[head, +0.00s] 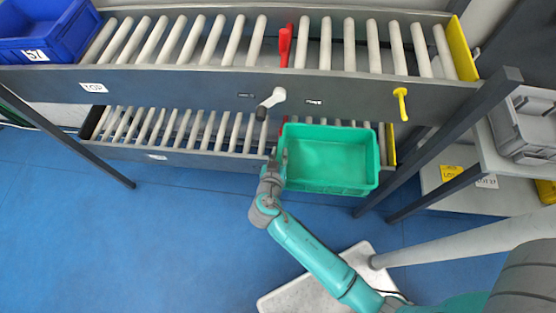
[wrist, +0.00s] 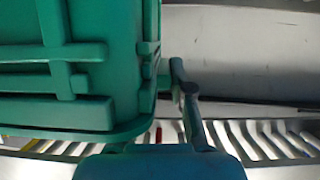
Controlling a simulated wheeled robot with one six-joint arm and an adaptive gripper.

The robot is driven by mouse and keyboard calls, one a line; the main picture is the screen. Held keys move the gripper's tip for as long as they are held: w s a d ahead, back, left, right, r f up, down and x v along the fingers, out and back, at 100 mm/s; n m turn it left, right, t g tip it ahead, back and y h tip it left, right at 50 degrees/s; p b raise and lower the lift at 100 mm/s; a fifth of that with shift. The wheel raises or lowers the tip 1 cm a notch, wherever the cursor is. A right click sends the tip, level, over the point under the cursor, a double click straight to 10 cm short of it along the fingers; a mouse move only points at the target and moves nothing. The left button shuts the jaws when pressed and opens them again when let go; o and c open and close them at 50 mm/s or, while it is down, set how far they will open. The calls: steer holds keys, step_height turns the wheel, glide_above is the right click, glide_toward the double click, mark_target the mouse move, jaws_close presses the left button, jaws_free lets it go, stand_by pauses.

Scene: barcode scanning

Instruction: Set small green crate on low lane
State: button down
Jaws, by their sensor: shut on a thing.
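The small green crate (head: 328,160) is upright and empty, at the right end of the low lane (head: 185,127) in the head view. It overlaps the lane's rollers and front rail and sticks out toward me. I cannot tell whether it touches the rollers. My gripper (head: 279,162) is shut on the crate's left wall near its front corner. In the wrist view the crate's ribbed green side (wrist: 75,70) fills the left, with a dark finger of my gripper (wrist: 172,85) against its edge. The other finger is mostly hidden.
The top lane (head: 180,42) runs above the low lane, with a blue crate (head: 45,30) at its left end. A red lever (head: 285,45), a white handle (head: 271,102) and a yellow hook (head: 401,100) are on it. A rack post (head: 440,145) stands right of the crate.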

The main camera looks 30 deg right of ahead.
steer(key=w+r+x, duration=0.1)
steer(key=x, duration=1.4)
steer(key=shift+w+r, duration=0.15)
steer(key=shift+r, duration=0.1)
stand_by(0.8)
stand_by(0.4)
